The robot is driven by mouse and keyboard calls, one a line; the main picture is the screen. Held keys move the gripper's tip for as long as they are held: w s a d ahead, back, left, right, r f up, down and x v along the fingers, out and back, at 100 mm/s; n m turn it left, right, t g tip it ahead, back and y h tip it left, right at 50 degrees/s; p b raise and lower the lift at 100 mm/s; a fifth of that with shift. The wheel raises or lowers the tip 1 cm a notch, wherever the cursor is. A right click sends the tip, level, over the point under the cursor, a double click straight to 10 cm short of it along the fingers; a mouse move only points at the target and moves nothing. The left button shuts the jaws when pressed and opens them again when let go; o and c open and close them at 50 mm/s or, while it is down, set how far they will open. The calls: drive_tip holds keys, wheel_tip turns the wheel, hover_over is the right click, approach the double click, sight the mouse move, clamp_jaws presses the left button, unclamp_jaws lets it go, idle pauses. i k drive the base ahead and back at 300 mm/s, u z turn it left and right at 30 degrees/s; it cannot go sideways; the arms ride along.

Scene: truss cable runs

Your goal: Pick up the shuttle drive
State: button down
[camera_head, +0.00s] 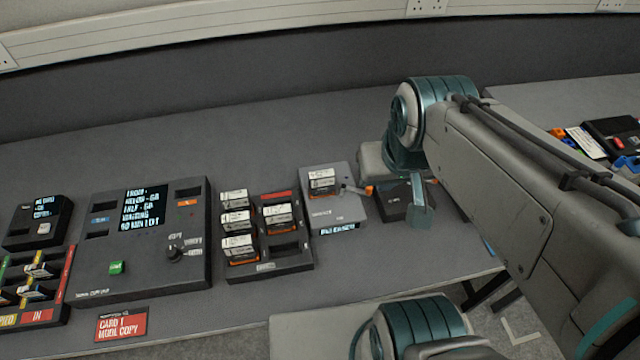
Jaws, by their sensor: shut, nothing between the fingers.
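No label that reads as shuttle drive is legible. A small black box (394,204) lies on the grey bench right of a grey dock (336,208), with a short orange-tipped cable (358,190) between them. It may be the drive, but I cannot tell for sure. A white-labelled cartridge (322,182) sits on the dock. My gripper (420,214) hangs over the right part of the black box, shut, with nothing seen in it. My wrist hides part of the box, and contact cannot be told.
A black rack (290,262) of several labelled cartridges stands left of the dock. A black copy console (140,240) with a green button and a smaller unit (38,222) are further left. A red card sign (121,326) is at the front edge. The bench behind is clear.

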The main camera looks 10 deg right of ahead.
sight(321, 183)
drive_tip(key=z, duration=1.5)
drive_tip(key=k, duration=0.9)
drive_tip(key=u, duration=1.7)
drive_tip(key=i, duration=0.5)
drive_tip(key=z, duration=0.1)
